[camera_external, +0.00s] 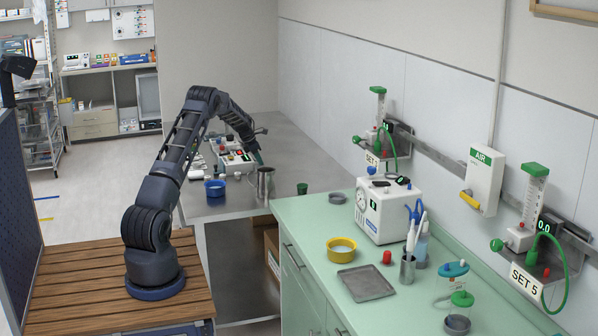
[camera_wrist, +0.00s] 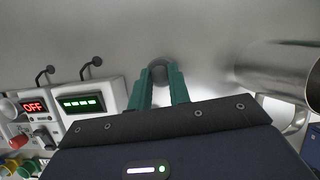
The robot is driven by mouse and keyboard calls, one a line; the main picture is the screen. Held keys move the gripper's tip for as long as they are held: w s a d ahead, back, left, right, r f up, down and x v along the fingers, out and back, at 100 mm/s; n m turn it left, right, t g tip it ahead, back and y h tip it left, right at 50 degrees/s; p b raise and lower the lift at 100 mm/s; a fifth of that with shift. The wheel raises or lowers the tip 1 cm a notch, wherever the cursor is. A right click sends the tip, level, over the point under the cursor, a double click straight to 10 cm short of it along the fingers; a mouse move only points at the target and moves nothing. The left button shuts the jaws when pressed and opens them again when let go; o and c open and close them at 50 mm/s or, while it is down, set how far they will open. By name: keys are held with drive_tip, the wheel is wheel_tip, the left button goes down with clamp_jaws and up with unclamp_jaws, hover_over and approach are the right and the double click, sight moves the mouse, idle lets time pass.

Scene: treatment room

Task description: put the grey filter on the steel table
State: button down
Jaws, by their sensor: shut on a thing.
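My gripper (camera_external: 258,157) is over the far part of the steel table (camera_external: 290,135). In the wrist view, its green fingers (camera_wrist: 160,80) are shut on a small round dark grey thing, which I take to be the grey filter (camera_wrist: 158,67). It sits between the fingertips with the steel surface behind it. I cannot tell whether it touches the table. In the external view the filter is too small or hidden to make out.
A steel cup (camera_external: 265,183) stands close to my gripper, at the right in the wrist view (camera_wrist: 285,72). A device with displays (camera_wrist: 92,102) is on the left. The table's far right is clear.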

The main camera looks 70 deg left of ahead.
sight(257, 165)
drive_tip(key=shift+f, duration=2.55)
drive_tip(key=shift+f, duration=0.15)
drive_tip(key=c, duration=1.3)
unclamp_jaws()
drive_tip(key=v, duration=1.2)
drive_tip(key=shift+r, duration=0.25)
drive_tip(key=shift+w, duration=0.1)
